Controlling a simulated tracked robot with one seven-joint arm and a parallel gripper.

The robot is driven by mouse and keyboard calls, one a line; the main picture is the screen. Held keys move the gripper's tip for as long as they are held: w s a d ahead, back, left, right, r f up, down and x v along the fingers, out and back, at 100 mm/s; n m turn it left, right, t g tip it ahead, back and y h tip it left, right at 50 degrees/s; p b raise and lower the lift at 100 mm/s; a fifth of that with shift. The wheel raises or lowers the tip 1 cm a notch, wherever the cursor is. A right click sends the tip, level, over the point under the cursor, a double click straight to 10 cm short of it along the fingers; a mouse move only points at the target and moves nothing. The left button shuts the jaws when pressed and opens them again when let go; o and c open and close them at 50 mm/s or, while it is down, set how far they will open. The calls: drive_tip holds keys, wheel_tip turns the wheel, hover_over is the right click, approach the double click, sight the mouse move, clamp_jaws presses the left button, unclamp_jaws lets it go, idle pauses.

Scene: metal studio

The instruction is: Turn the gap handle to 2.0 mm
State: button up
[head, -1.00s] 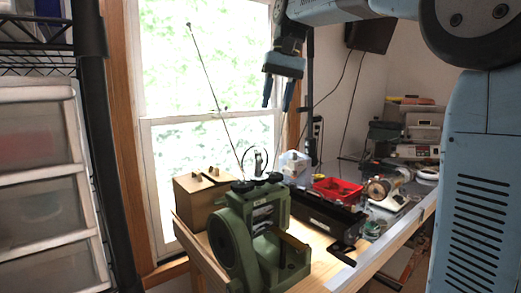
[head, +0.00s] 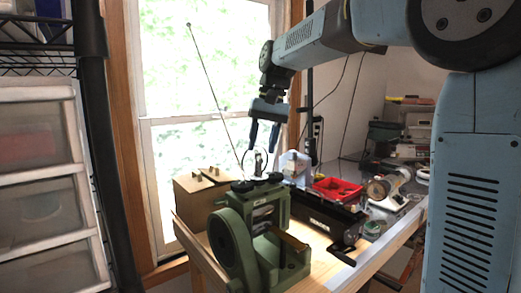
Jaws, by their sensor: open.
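A green rolling mill (head: 232,241) stands at the near end of the wooden bench, with a large round wheel on its left side. Dark knobs (head: 243,186) sit on its top; I cannot tell which of them is the gap handle, and no gap reading is legible. My gripper (head: 263,141) hangs above the mill, pointing down, with its two dark blue fingers apart and nothing between them. It is clear of the mill's top and does not touch it.
A brown box (head: 197,189) stands left behind the mill. A black machine (head: 325,216) and a red tray (head: 337,187) are to the right. A thin rod (head: 215,95) leans before the window. White drawers (head: 38,190) stand at far left.

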sight(258, 171)
drive_tip(key=shift+a+f, duration=0.25)
drive_tip(key=shift+f, duration=0.8)
drive_tip(key=shift+c, duration=0.2)
clamp_jaws()
